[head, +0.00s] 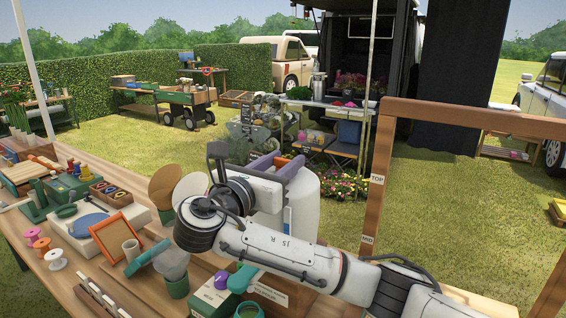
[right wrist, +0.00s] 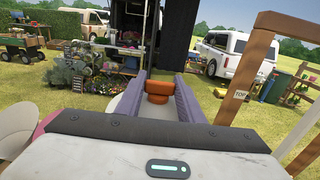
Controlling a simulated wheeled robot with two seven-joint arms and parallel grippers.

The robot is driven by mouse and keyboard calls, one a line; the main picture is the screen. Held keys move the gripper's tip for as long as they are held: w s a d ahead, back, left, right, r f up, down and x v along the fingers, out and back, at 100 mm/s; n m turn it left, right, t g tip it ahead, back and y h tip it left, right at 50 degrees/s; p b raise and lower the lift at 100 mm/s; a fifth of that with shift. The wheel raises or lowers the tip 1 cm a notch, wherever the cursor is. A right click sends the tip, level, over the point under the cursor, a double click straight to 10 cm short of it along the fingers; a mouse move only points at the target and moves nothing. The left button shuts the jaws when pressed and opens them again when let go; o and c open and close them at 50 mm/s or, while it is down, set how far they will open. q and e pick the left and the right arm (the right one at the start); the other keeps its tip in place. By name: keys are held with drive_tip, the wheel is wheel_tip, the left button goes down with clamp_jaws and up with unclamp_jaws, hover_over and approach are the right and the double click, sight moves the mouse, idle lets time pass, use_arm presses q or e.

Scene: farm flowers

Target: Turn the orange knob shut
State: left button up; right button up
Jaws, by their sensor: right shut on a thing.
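The orange knob (right wrist: 157,90) shows in the right wrist view, between the two purple-grey fingers of my right gripper (right wrist: 158,82). The fingers are shut on its sides. The lower front of the container is hidden by my right arm. My left gripper is in neither view.
The wooden table (head: 36,262) at the left holds spools (head: 55,259), an orange-framed board (head: 117,232) and a green box (head: 213,298). A wooden frame (head: 372,215) stands at the right of my arm. Grass lies beyond.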

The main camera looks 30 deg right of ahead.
drive_tip(key=shift+r+g, duration=0.1)
drive_tip(key=shift+g, duration=0.2)
drive_tip(key=o, duration=1.1)
drive_tip(key=shift+d, duration=0.1)
drive_tip(key=shift+c, duration=0.2)
drive_tip(key=shift+s+a, duration=0.15)
drive_tip(key=shift+a, duration=0.35)
drive_tip(key=v, duration=0.9)
drive_tip(key=shift+m+h+b, duration=0.3)
drive_tip(key=shift+b, duration=0.1)
drive_tip(key=shift+s+a+f, duration=0.1)
drive_tip(key=shift+a+f, duration=0.05)
drive_tip(key=shift+f, duration=0.1)
